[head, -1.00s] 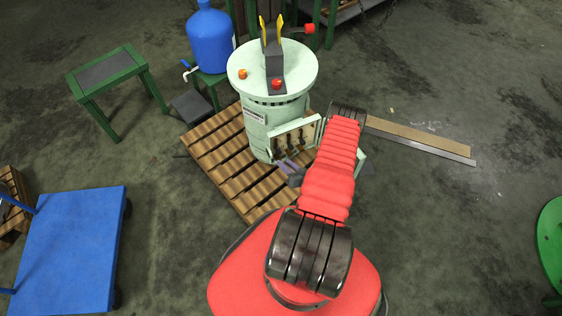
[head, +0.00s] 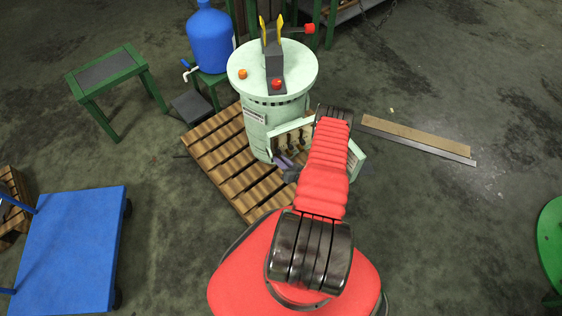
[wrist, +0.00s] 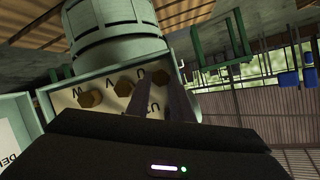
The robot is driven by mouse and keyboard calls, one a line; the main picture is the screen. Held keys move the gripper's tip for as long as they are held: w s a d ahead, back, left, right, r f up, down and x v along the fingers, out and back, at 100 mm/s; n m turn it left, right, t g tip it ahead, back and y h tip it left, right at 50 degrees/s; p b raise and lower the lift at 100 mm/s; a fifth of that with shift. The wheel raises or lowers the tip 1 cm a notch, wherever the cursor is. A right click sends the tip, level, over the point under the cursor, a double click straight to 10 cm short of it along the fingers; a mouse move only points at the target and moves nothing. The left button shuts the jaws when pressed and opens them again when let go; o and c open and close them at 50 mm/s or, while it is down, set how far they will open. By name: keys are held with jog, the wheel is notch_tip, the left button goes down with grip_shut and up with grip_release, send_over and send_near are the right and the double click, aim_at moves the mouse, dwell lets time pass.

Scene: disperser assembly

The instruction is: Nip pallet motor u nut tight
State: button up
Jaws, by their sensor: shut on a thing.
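The pale green motor (head: 257,128) stands upright on a slatted wooden pallet (head: 216,158). Its open terminal box (head: 305,130) is on the side facing me, partly hidden by my arm in the head view. In the wrist view the box's cream panel (wrist: 66,100) carries a row of brass nuts by the letters W, V and U. The U nut (wrist: 158,75) is at the right end of the row. My gripper (wrist: 160,86) has its dark fingers on either side of the U nut, shut on it. The gripper's tips are hidden in the head view.
A green-framed table (head: 110,72) is at the back left, and a blue cart (head: 68,250) at front left. Planks (head: 420,138) lie on the floor to the right. Floor between pallet and cart is clear.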

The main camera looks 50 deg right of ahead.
grip_shut()
jog(key=shift+s+d+f+m+t+y, duration=0.15)
jog(key=shift+m+t+y, duration=0.2)
jog(key=shift+m, duration=0.4)
jog(key=shift+w+d+f+m+t+y, duration=0.1)
jog(key=shift+m+t+y, duration=0.2)
jog(key=shift+m, duration=0.45)
jog(key=shift+y, duration=0.25)
jog(key=o, duration=0.6)
grip_release()
jog(key=shift+o, duration=0.2)
jog(key=shift+r, duration=0.1)
jog(key=shift+s, duration=0.2)
jog(key=v, duration=1.3)
jog(key=shift+s, duration=0.25)
